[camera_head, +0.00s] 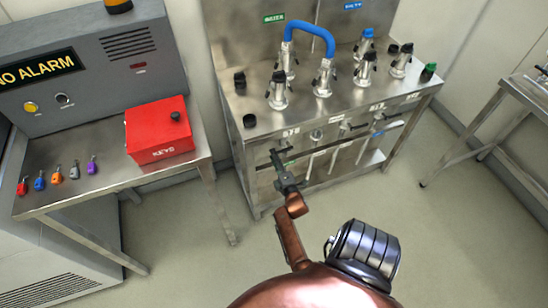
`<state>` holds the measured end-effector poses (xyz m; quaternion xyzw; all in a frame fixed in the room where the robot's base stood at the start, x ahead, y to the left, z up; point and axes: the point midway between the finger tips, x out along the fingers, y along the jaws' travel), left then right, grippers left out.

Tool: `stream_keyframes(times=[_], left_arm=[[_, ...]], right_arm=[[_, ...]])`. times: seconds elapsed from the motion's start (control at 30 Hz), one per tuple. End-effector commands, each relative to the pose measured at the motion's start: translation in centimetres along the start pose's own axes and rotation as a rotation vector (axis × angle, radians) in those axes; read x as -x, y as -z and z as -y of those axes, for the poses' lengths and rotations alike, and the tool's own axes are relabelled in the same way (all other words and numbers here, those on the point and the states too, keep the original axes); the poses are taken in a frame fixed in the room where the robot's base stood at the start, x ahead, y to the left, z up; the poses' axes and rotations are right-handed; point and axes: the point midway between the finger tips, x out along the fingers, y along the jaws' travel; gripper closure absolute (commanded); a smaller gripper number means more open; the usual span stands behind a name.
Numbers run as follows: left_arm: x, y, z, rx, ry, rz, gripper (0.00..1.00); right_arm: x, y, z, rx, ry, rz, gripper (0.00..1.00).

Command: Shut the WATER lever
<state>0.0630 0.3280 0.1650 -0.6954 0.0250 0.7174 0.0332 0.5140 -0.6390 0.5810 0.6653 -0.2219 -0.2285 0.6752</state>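A steel valve bench (262,110) stands at upper middle. A green label (274,18), seemingly reading WATER, is on its back panel at the left. Several metal valves stand on top, including a front-left valve (278,92). Several slim lever-like handles (337,150) show along the front face; their lettering is too small to read, so I cannot tell which is the WATER lever. My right gripper (279,157) is at the left of the front face, overlapping it in view. Contact and finger opening are unclear. My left gripper is out of view.
A blue hose (309,27) bridges two valves. Another steel table (524,92) stands at right. The floor between is clear.

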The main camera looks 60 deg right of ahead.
Motion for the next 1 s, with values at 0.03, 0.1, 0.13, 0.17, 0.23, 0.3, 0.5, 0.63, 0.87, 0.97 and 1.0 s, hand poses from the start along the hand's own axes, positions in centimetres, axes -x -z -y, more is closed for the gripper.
stream_keyframes(times=[0.03, 0.1, 0.13, 0.17, 0.23, 0.3, 0.5, 0.63, 0.87, 0.97, 1.0], left_arm=[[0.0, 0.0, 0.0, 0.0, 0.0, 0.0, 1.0], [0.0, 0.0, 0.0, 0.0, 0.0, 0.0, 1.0], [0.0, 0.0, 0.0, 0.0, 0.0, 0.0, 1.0], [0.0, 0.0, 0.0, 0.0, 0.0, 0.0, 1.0], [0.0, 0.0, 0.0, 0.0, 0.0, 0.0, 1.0], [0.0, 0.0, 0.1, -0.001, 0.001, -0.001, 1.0], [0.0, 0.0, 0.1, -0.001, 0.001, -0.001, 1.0], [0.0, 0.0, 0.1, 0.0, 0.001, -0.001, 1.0], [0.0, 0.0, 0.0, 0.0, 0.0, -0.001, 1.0], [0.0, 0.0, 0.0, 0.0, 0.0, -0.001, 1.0], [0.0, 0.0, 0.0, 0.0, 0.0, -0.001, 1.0]], right_arm=[[0.0, 0.1, -0.1, -0.001, -0.001, -0.001, 0.7], [-0.1, 0.1, -0.1, -0.001, -0.002, -0.001, 0.7], [-0.1, 0.1, -0.1, -0.001, -0.002, -0.001, 0.7], [-0.1, 0.1, -0.1, -0.001, -0.003, -0.001, 0.7], [-0.1, 0.1, -0.2, -0.001, -0.003, -0.002, 0.7], [-0.1, 0.1, -0.4, -0.001, -0.004, -0.002, 0.7], [0.0, 0.0, -2.9, 0.001, -0.007, -0.002, 0.7], [0.0, 0.0, -5.6, 0.003, -0.009, -0.002, 0.7], [-0.1, -0.1, -9.2, 0.002, -0.006, -0.003, 0.7], [0.0, -0.1, -9.9, 0.001, -0.004, -0.001, 0.7], [0.0, -0.1, -10.0, 0.0, -0.003, -0.001, 0.7]])
